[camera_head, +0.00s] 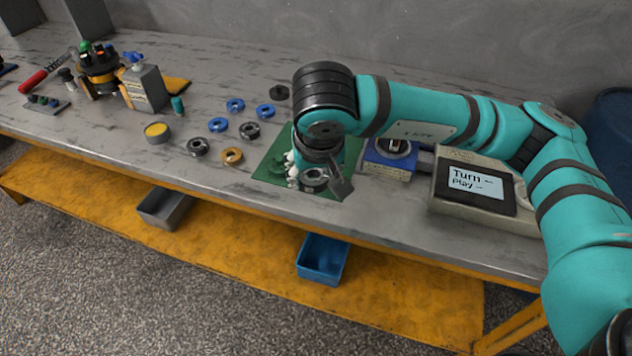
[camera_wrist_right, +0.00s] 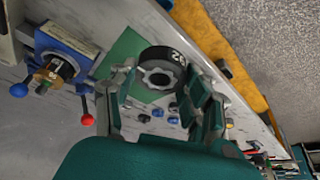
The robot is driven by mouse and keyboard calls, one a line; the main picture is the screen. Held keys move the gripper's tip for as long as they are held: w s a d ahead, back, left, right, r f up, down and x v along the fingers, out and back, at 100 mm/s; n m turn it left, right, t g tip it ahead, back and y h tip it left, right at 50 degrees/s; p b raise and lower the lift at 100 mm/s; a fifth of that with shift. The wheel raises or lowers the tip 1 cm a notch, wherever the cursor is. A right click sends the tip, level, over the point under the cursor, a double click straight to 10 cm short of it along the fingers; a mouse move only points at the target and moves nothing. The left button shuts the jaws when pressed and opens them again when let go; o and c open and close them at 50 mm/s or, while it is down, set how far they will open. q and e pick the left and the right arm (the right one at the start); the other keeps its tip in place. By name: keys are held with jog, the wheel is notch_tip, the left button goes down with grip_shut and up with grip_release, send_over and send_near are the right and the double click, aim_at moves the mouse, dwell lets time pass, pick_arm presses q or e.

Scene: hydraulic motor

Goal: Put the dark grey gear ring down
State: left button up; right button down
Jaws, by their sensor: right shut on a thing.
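The dark grey gear ring (camera_head: 314,178) is between the fingers of my right gripper (camera_head: 320,172), over the green mat (camera_head: 326,191). In the right wrist view the ring (camera_wrist_right: 160,72) shows as a thick black ring with pale digits on its side and a toothed grey inside. The right gripper (camera_wrist_right: 160,84) is shut on it, with a finger on each side. The mat (camera_wrist_right: 125,48) lies behind the ring. I cannot tell whether the ring touches the mat. My left gripper is not in view.
Left of the mat lie blue rings (camera_head: 236,105), dark rings (camera_head: 197,147) and an orange ring (camera_head: 232,156). A blue vise-like fixture (camera_head: 388,164) and a box with a screen (camera_head: 474,186) stand to the right. Small white objects (camera_head: 291,170) sit beside the gripper.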

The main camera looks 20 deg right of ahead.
jog(key=a+f+m+b, duration=0.1)
jog(key=a+f+b, duration=0.4)
jog(key=f+b, duration=0.15)
jog(key=w+d, duration=0.7)
jog(key=w+d+f, duration=0.1)
jog(key=w+d, duration=0.2)
jog(key=d, duration=0.1)
jog(key=shift+w+d, duration=0.1)
jog(key=shift+w, duration=0.1)
notch_tip(320, 180, down, 4)
jog(key=shift+r, duration=0.25)
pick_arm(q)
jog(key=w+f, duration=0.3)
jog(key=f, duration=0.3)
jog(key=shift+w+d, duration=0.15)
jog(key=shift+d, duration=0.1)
pick_arm(e)
jog(key=shift+f, duration=0.1)
jog(key=shift+f, duration=0.15)
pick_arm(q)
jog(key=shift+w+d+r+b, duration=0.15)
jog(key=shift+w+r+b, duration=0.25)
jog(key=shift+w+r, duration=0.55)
pick_arm(e)
jog(key=shift+f, duration=0.25)
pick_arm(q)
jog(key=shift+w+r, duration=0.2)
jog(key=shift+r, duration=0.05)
pick_arm(e)
jog(key=shift+f, duration=0.1)
